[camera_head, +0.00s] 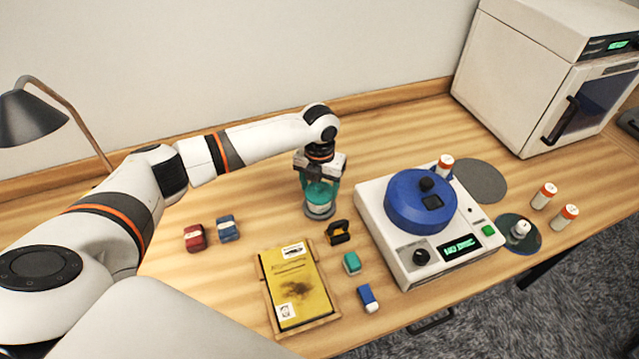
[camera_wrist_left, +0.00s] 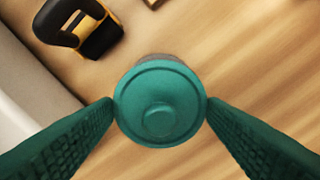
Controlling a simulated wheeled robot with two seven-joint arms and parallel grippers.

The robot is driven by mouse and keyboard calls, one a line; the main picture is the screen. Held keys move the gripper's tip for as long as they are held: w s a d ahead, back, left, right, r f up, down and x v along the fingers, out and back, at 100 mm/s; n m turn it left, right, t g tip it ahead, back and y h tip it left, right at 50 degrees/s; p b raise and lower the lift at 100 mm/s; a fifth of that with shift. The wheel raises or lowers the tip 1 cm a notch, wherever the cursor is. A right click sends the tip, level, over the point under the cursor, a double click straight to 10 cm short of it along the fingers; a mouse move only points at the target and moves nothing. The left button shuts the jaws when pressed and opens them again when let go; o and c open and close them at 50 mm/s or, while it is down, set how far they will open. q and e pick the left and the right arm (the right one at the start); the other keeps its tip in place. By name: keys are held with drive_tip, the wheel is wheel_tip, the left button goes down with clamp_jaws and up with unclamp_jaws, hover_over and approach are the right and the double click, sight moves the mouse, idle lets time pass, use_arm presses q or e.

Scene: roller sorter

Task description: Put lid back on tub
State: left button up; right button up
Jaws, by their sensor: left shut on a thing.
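My left gripper (camera_head: 319,190) points straight down over the tub (camera_head: 319,211), which stands on the table left of the roller machine. In the left wrist view the round teal lid (camera_wrist_left: 160,85) with its central knob sits between the fingertips (camera_wrist_left: 160,108). The green fingers are shut on it, one on each side. A grey edge of the tub shows just behind the lid. The fingers hide much of the tub in the head view, and I cannot tell whether the lid is seated on its rim. My right gripper is not in view.
A white machine (camera_head: 400,262) with a blue drum stands right of the tub. A black and yellow object (camera_head: 339,232) is close by. A yellow booklet (camera_head: 292,285) lies in front, with small red, blue and green blocks around. A white oven-like box (camera_head: 517,75) stands back right.

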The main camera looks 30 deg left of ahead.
use_arm(q)
drive_tip(key=shift+p, duration=0.3)
drive_tip(key=shift+f, duration=0.15)
idle(1.2)
drive_tip(key=shift+p, duration=0.45)
idle(0.4)
drive_tip(key=o, duration=1.2)
drive_tip(key=shift+o, duration=0.2)
drive_tip(key=shift+r+p, duration=3.35)
drive_tip(key=shift+r, duration=0.15)
